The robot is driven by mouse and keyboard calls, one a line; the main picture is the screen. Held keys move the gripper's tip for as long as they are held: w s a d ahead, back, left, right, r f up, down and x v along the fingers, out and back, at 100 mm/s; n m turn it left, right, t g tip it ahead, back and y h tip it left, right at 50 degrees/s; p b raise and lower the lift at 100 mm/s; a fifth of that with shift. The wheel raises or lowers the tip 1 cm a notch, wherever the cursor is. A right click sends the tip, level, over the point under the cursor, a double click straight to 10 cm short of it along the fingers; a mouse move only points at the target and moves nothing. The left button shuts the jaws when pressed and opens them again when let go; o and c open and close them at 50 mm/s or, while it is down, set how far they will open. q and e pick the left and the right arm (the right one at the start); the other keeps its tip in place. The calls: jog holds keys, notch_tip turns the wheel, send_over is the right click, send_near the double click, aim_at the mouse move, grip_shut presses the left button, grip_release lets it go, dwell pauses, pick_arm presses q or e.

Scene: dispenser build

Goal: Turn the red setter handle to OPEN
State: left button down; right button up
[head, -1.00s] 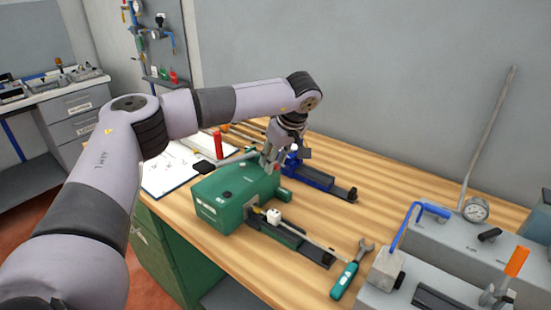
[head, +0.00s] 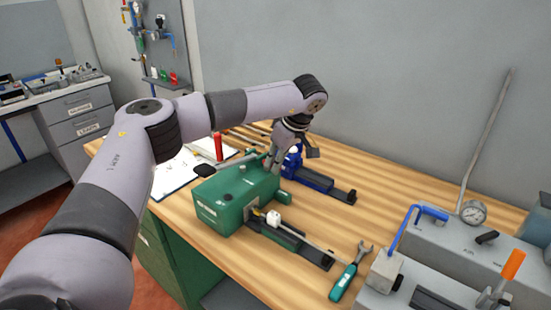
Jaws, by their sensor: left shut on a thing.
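A red upright handle (head: 218,147) stands behind the green machine (head: 235,197), near the left end of a grey lever (head: 237,161). A black pad (head: 203,171) shows at that end. I cannot read any OPEN mark or clearly see how the red handle joins the lever. My left gripper (head: 269,163) points down at the back right of the green machine, at the right end of the lever. It is shut, it seems on that lever end; its fingertips are small and partly hidden. My right gripper is not in view.
A blue device (head: 322,182) stands just right of the gripper. A green-handled wrench (head: 350,273) lies at the bench front. Grey equipment with an orange handle (head: 514,264) fills the right. Papers (head: 176,170) lie at left. Bare wood (head: 410,195) is free behind.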

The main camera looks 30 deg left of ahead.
pick_arm(q)
jog(key=shift+w+n, duration=0.15)
jog(key=shift+n, duration=0.45)
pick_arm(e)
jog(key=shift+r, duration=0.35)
pick_arm(q)
jog(key=c, duration=1.6)
grip_release()
jog(key=v, duration=1.2)
jog(key=shift+w, duration=0.15)
jog(key=shift+d, duration=0.1)
